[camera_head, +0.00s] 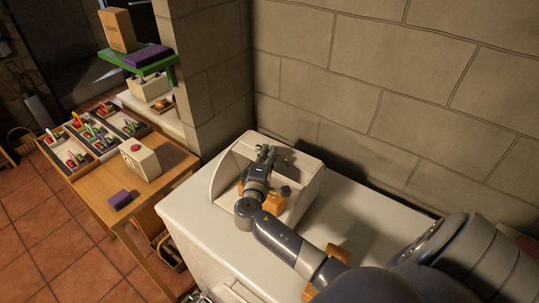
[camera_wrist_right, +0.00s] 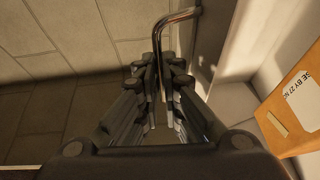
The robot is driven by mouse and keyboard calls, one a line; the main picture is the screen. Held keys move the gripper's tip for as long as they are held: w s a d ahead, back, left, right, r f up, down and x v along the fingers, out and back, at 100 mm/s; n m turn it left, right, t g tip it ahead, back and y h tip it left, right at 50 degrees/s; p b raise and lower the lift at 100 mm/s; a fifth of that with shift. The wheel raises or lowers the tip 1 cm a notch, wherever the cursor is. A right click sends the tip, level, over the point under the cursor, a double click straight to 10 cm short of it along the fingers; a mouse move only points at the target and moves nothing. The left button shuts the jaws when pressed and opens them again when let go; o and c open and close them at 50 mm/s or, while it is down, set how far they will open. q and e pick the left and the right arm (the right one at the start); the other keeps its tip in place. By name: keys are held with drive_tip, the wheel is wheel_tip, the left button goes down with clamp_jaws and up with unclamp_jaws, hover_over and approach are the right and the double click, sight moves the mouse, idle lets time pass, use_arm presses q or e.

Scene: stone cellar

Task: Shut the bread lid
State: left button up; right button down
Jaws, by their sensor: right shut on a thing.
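The cream bread bin (camera_head: 222,181) with curved sides stands on the white counter against the stone wall. Its front is open, and an orange item shows inside it; in the right wrist view an orange package (camera_wrist_right: 291,112) with a printed label is at the right. My right gripper (camera_head: 266,152) is at the upper part of the bin. In the right wrist view its fingers are closed around a bent chrome handle (camera_wrist_right: 164,32) beside a pale panel. The lid is largely hidden by my arm in the head view. My left gripper is not in view.
At left, a wooden table (camera_head: 165,165) holds a compartment tray (camera_head: 95,155), a cream box with a red button (camera_head: 141,161) and a purple block (camera_head: 120,199). A green shelf (camera_head: 140,57) stands behind.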

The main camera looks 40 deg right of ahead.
drive_tip(key=s+a+f+b, duration=0.1)
drive_tip(key=a+f+b, duration=0.1)
drive_tip(key=a+b, duration=0.3)
drive_tip(key=s+a+f+n+t+h+b, duration=0.1)
drive_tip(key=s+a+f+b, duration=0.1)
drive_tip(key=a+b, duration=0.3)
drive_tip(key=shift+s+a+f+h+b, duration=0.15)
drive_tip(key=shift+s+f+h+b, duration=0.2)
drive_tip(key=shift+b, duration=1)
drive_tip(key=c, duration=2)
unclamp_jaws()
drive_tip(key=shift+f, duration=0.1)
drive_tip(key=shift+c, duration=0.2)
drive_tip(key=shift+w+d, duration=0.1)
drive_tip(key=shift+d, duration=0.1)
drive_tip(key=shift+a, duration=0.1)
